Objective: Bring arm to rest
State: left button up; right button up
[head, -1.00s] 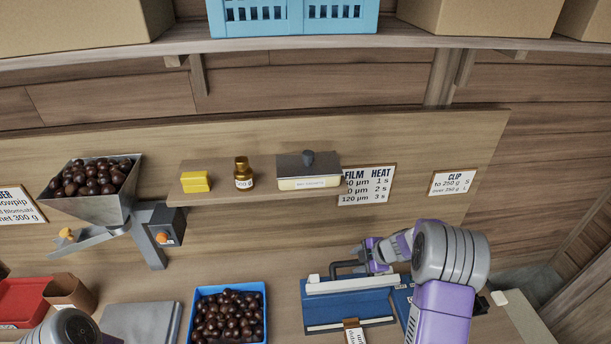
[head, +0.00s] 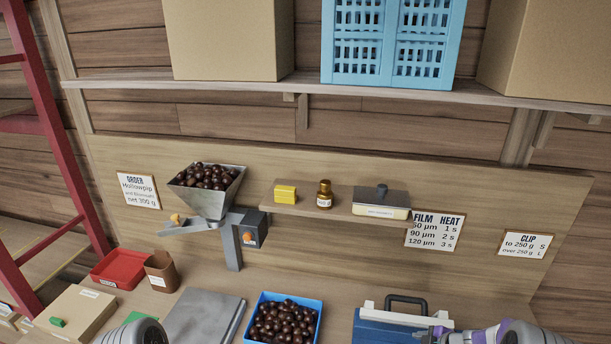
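My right arm comes in at the lower right corner of the head view, with its purple and grey gripper (head: 436,334) beside the blue sealer (head: 385,325) with a black handle. The fingers are small and partly cut off by the bottom edge, so I cannot tell whether they are open or shut. A grey rounded part of my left arm shows at the bottom edge, left of centre. My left gripper is out of view.
A blue tray of chestnuts (head: 250,331), a grey plate (head: 201,318), a red tray (head: 118,270), a brown cup (head: 161,273) and a wooden box (head: 78,308) crowd the bench. A chestnut hopper (head: 217,201) stands behind. A small shelf (head: 345,212) projects above the bench.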

jog(key=s+a+f+m, duration=0.3)
jog(key=a+f+m, duration=0.2)
jog(key=a, duration=0.2)
jog(key=s+a+f+m, duration=0.3)
jog(key=a+f+m, duration=0.1)
jog(key=a+f, duration=0.15)
jog(key=s+a+f+m+g, duration=0.25)
jog(key=s+a+m, duration=0.2)
jog(key=s, duration=0.45)
jog(key=s+a+f+m+g, duration=0.2)
jog(key=s+a+m+g, duration=0.25)
jog(key=s, duration=0.45)
pick_arm(q)
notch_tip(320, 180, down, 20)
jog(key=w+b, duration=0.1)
jog(key=b, duration=1.8)
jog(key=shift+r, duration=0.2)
pick_arm(e)
notch_tip(320, 180, down, 20)
jog(key=t, duration=0.1)
jog(key=shift+w+r, duration=0.15)
jog(key=shift+w, duration=0.15)
